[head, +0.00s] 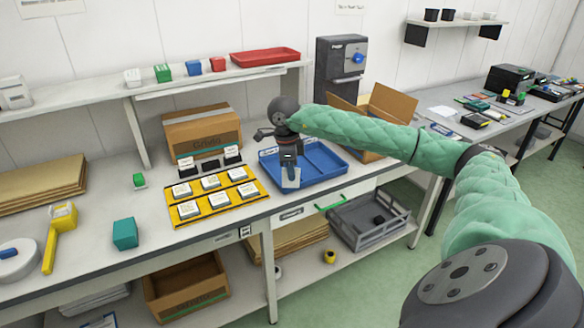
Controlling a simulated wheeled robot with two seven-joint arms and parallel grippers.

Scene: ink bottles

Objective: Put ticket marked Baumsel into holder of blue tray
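The blue tray (322,160) lies on the bench right of centre in the head view. My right gripper (289,165) points down over the tray's left part. It looks shut on a small white ticket (290,179), which hangs below the fingers at the tray's front left side. The ticket's writing is too small to read, and I cannot tell whether it touches the tray. The tray's holder cannot be made out. My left gripper is not in view.
A yellow mat (219,211) with several white labelled pieces lies left of the tray. Black holders with white cards stand behind it. A cardboard box (203,133) and an open carton (390,103) stand behind. A teal block (125,234) sits at the front left.

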